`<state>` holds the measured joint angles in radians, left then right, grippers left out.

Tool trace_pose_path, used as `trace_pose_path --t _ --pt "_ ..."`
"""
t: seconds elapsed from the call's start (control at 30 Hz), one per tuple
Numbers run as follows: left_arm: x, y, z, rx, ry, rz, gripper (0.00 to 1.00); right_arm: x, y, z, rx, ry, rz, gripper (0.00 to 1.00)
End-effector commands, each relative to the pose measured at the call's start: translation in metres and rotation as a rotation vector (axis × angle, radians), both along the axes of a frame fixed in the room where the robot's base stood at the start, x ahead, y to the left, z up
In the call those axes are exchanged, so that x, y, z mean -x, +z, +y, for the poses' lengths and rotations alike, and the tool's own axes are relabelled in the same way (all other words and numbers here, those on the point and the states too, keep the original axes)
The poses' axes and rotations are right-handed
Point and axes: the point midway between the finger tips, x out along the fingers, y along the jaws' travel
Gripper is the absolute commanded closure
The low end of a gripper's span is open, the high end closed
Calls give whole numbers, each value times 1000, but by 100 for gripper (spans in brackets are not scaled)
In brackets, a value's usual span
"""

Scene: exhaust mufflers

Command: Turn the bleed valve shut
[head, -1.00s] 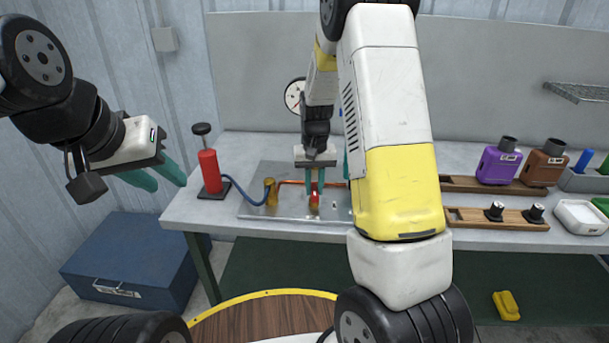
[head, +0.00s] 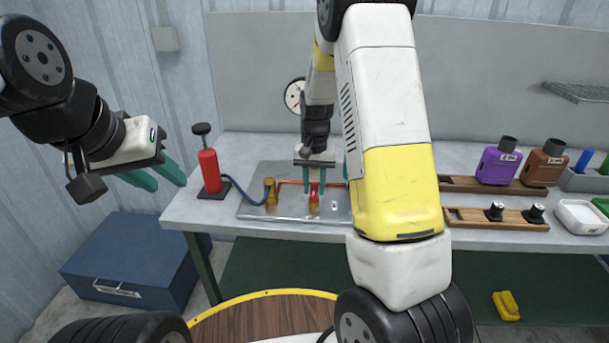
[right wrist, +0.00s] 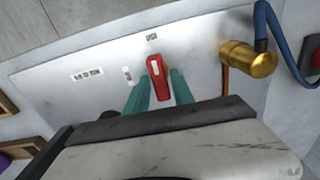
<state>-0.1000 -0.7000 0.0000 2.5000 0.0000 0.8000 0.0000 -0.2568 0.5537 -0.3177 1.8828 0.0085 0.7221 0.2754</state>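The bleed valve's red handle (head: 314,195) stands on the metal plate (head: 255,207) on the bench. In the right wrist view the red handle (right wrist: 158,80) lies between the two teal fingers of my right gripper (right wrist: 158,86). A narrow gap seems to show on each side, so the fingers look open around it, not clamped. My right gripper (head: 314,183) points down over the valve in the head view. My left gripper (head: 158,180) is open and empty, off the bench's left end. The valve body under the handle is mostly hidden.
A brass fitting (head: 270,192) with a blue hose stands left of the valve, leading to a red pump (head: 209,170). A gauge (head: 294,95) rises behind. Purple (head: 497,164) and brown (head: 545,165) bottles and wooden racks (head: 470,218) are at the right.

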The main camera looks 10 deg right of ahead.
Motion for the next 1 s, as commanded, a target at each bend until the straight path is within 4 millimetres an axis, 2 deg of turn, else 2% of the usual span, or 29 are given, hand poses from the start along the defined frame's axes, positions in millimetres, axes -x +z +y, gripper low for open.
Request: trace_pose_path --t 0.4,0.47,0.8,1.0 --pt "0 0 0 0 0 0 64 1 3 0 1 2 1 58" --pt "0 0 0 0 0 0 64 0 9 0 0 3 0 58" --pt "0 0 0 0 0 0 64 0 64 0 0 2 -2 58" --pt "0 0 0 0 0 0 64 0 77 0 1 2 1 58"
